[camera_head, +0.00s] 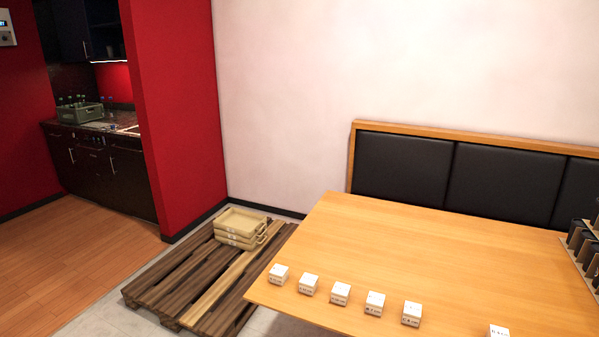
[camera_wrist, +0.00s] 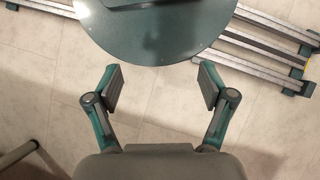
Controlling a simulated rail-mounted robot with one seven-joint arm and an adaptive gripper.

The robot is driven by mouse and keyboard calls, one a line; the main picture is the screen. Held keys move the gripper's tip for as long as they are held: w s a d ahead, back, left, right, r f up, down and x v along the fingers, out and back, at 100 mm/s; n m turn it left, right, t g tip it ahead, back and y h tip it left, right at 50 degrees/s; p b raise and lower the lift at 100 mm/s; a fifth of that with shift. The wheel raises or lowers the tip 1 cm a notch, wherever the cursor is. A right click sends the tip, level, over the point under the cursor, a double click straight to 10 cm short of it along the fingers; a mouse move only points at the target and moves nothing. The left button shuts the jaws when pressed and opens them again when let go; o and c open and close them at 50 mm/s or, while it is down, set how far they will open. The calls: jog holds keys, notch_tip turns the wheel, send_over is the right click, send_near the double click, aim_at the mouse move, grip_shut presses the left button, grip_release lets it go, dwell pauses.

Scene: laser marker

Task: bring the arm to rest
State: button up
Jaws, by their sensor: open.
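My gripper (camera_wrist: 160,88) shows in the wrist view with its two fingers spread wide apart and nothing between them. It hangs above a pale tiled floor (camera_wrist: 160,110). A dark round plate (camera_wrist: 150,45), which may be part of my own base, lies at the top of the wrist view beyond the fingertips. The gripper and arm do not show in the head view.
A wooden table (camera_head: 420,250) with several small white boxes (camera_head: 340,293) along its front edge stands before a black padded bench (camera_head: 400,168). A wooden pallet (camera_head: 190,290) bears stacked beige trays (camera_head: 240,224). Wooden floor (camera_head: 60,260) is clear at left.

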notch_tip(320, 180, up, 14)
jog(key=s+n+p, duration=0.1)
jog(key=p, duration=1.4)
jog(key=shift+s+a+f+h, duration=0.15)
jog(key=shift+s+a+h, duration=0.05)
jog(key=shift+s+h, duration=0.1)
